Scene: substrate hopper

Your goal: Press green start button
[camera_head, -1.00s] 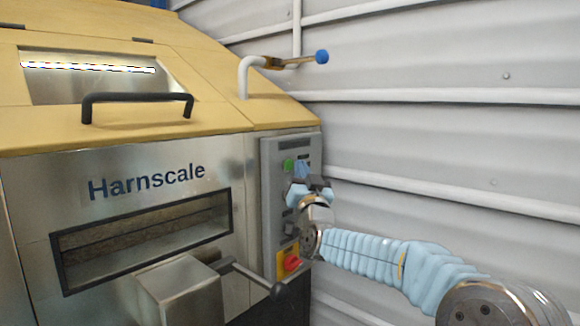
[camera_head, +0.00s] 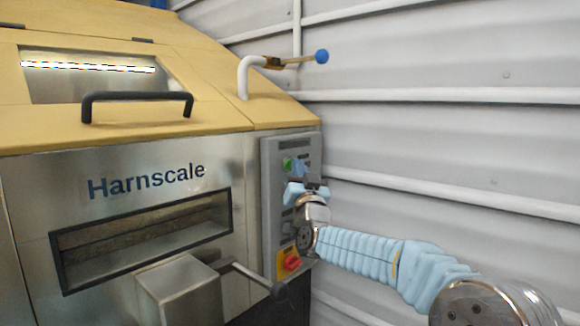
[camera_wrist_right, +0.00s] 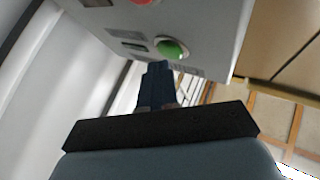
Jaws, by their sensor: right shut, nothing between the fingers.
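The green start button (camera_head: 287,163) is on the upper part of the grey control panel (camera_head: 270,205) at the machine's right edge. My right gripper (camera_head: 299,167) is in front of the panel, its blue fingers shut and empty, with the tips just right of the button and partly covering it. In the right wrist view the green button (camera_wrist_right: 172,48) is in full sight, just beyond and slightly right of the shut fingertips (camera_wrist_right: 158,68). I cannot tell whether the tips touch it. My left gripper is not in view.
A red stop knob on a yellow base (camera_head: 291,263) is low on the panel. A crank handle (camera_head: 250,277) projects below. A white pipe with a blue-knobbed lever (camera_head: 321,57) is above. The corrugated wall (camera_head: 450,140) is close on the right.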

